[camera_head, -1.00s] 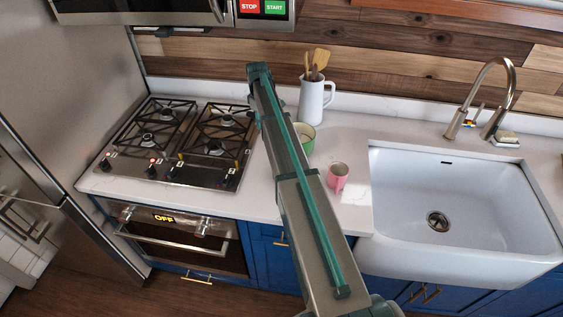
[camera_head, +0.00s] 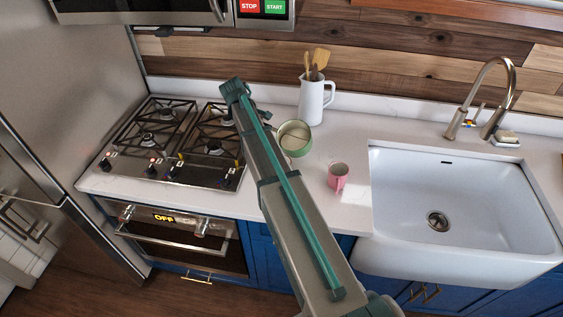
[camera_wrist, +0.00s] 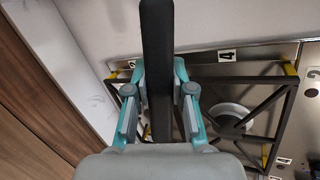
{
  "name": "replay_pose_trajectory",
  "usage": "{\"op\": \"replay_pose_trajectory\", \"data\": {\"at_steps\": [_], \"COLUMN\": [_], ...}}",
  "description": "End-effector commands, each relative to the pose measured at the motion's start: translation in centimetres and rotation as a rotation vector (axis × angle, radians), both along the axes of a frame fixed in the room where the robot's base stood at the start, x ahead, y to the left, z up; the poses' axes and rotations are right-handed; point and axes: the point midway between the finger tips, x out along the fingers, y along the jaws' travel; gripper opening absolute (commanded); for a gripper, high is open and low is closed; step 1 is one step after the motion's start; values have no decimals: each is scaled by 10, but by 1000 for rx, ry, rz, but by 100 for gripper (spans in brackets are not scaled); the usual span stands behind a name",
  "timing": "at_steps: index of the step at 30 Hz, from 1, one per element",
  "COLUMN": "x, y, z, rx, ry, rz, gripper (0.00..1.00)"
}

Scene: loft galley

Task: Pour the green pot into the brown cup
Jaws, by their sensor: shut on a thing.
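The green pot (camera_head: 294,138), green outside with a pale inside, shows just right of my arm, above the counter between the stove and the pink mug. It looks tilted, with its opening partly facing the camera. In the wrist view my gripper (camera_wrist: 160,95) is shut on a long black handle (camera_wrist: 158,40), which fits the pot; the pot's body is out of that view. No brown cup shows; the only cup is a pink mug (camera_head: 338,176), upright on the counter, right of and nearer than the pot.
A gas stove (camera_head: 180,143) with black grates lies left of my arm. A white pitcher (camera_head: 313,101) with wooden utensils stands behind the pot. A white sink (camera_head: 460,200) with a tall faucet (camera_head: 490,95) is at right. A microwave (camera_head: 150,10) hangs above the stove.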

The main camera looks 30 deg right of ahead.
Motion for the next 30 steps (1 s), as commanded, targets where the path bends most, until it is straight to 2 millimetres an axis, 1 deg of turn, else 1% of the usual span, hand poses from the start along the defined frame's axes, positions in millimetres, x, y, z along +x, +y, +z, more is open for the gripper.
{"op": "replay_pose_trajectory", "data": {"at_steps": [11, 30], "x": [-4, -10], "y": [4, 13], "z": [4, 17], "rx": [-43, -114], "ry": [-27, -77], "rz": [1, 0], "gripper": [0, 0]}}
